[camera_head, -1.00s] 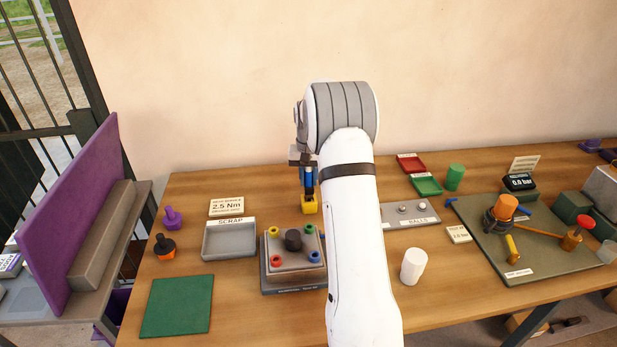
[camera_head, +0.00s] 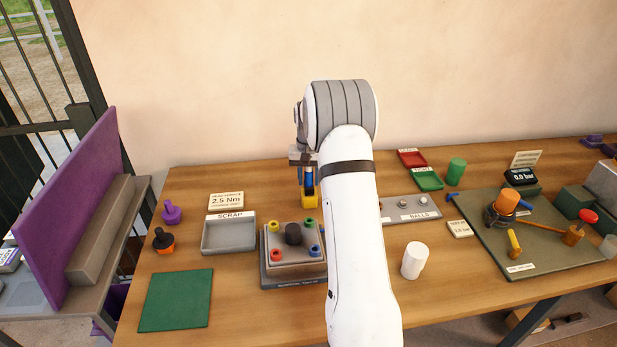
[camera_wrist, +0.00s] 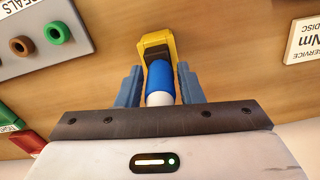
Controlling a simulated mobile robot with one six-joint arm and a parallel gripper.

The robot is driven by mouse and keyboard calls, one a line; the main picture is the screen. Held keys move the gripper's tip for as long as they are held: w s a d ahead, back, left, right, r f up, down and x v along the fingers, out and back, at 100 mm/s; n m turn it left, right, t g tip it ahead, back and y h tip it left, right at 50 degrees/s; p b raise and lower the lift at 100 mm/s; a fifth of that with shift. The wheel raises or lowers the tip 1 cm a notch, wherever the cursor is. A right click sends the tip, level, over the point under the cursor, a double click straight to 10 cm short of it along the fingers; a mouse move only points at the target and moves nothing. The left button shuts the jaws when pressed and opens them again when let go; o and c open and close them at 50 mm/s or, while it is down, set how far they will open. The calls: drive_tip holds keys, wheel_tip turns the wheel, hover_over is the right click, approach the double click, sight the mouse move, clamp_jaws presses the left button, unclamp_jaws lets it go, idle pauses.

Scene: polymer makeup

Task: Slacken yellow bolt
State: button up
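The yellow bolt (camera_head: 274,226) sits at the back left corner of a grey block fixture (camera_head: 292,281), with green, blue and red ones at its other corners. My gripper (camera_head: 308,176) is over the table behind the fixture. In the wrist view my gripper (camera_wrist: 160,84) has its blue fingers apart, on either side of a blue and white cylindrical piece (camera_wrist: 160,82). A narrow gap shows beside this piece. A yellow block (camera_wrist: 157,47) is at its far end; the same yellow block shows in the head view (camera_head: 309,196). Whether the two are joined is unclear.
A black knob (camera_head: 293,234) stands mid-fixture. A grey SCRAP tray (camera_head: 229,251) is left of it, with a 2.5 Nm card (camera_head: 226,201) behind. A white cylinder (camera_head: 414,260) stands right of my arm. A green mat (camera_head: 176,300) lies front left.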

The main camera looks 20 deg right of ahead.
drive_tip(key=o, duration=0.3)
wheel_tip(320, 180, up, 8)
drive_tip(key=shift+f+b, duration=0.1)
drive_tip(key=shift+b, duration=0.45)
idle(0.5)
